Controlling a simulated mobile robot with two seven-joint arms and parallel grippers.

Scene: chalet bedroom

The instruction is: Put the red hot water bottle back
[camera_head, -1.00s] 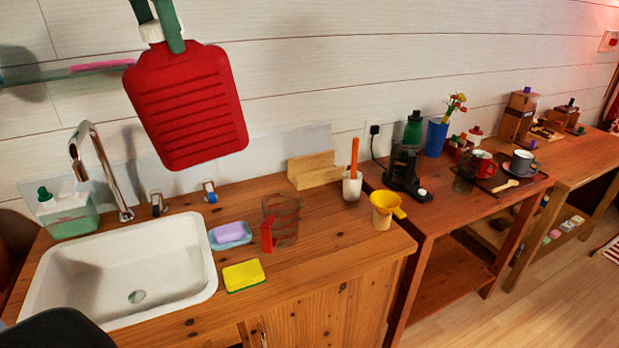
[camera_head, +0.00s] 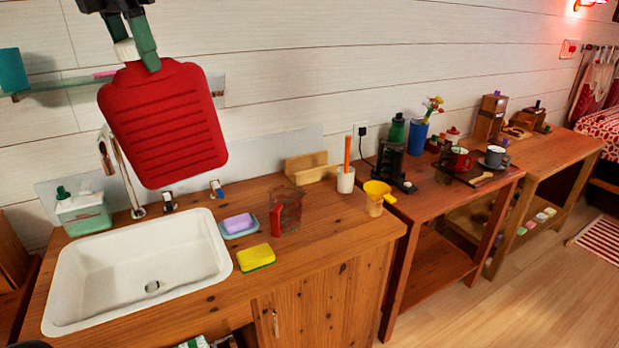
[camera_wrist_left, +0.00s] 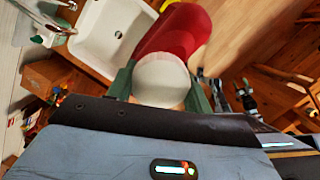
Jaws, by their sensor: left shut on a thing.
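The red hot water bottle (camera_head: 165,125) hangs below my left gripper (camera_head: 136,45) in the head view, ribbed side toward the camera and slightly tilted. The gripper's green fingers are shut on its white neck and cap. In the left wrist view the white cap (camera_wrist_left: 162,78) sits between the two green fingers (camera_wrist_left: 160,88), with the red body (camera_wrist_left: 182,32) beyond it. The bottle is held in the air and covers part of the tap behind it. My right gripper is not in view.
A wooden counter holds a white sink (camera_head: 75,290), soap dish (camera_head: 240,228), yellow sponge (camera_head: 256,256), clear measuring jug (camera_head: 288,210) and yellow funnel (camera_head: 376,192). A glass shelf (camera_head: 60,88) is on the wall at left. Further right stand a side table (camera_head: 415,205) and open floor (camera_head: 530,285).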

